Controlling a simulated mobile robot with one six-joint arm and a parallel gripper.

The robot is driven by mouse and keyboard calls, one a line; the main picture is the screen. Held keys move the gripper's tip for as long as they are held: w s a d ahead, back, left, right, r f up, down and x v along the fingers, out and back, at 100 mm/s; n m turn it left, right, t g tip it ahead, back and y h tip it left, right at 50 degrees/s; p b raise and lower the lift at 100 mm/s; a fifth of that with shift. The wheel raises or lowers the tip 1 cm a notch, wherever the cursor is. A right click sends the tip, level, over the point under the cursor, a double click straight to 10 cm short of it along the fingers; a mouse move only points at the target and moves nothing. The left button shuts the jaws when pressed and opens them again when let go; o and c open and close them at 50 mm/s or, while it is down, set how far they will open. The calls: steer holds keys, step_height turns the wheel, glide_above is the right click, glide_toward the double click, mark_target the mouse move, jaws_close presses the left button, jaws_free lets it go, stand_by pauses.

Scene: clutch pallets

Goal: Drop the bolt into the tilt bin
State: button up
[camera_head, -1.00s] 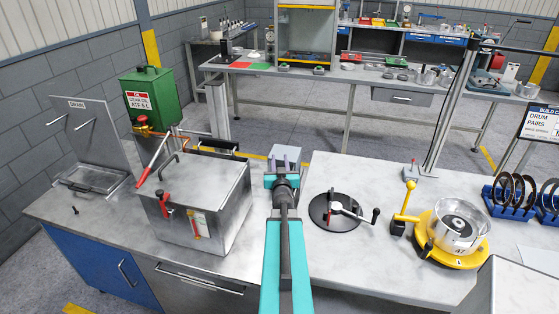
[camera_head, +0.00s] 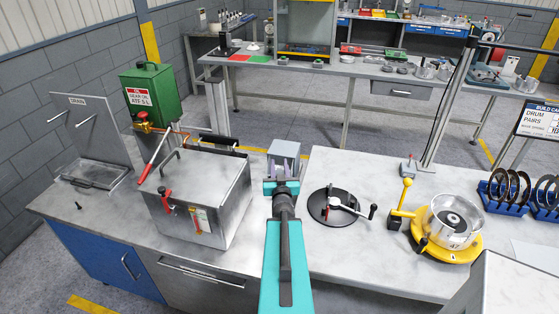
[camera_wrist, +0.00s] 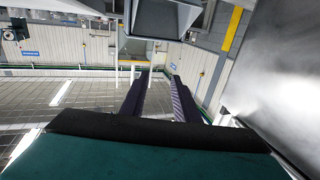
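My gripper (camera_head: 281,172) is stretched out over the gap between the two bench tops. Its two purple fingers stand apart with nothing visible between them; they also show in the wrist view (camera_wrist: 160,90). A grey open box (camera_head: 285,149), which looks like the tilt bin, is just beyond the fingertips in the head view. A grey box-like shape (camera_wrist: 166,18) is at the top of the wrist view. A small dark piece that looks like the bolt (camera_head: 78,206) is on the left bench, far from my gripper.
A steel tank (camera_head: 205,190) with red-handled levers stands left of my arm. A black round plate with a crank (camera_head: 325,215) and a yellow-based drum fixture (camera_head: 455,250) are on the right bench. A green oil can (camera_head: 150,95) stands behind the tank.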

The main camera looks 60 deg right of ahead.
steer(key=p+v, duration=0.2)
steer(key=p, duration=0.3)
steer(key=shift+s+a, duration=0.25)
steer(key=shift+a, duration=0.05)
steer(key=shift+a, duration=0.1)
stand_by(1.1)
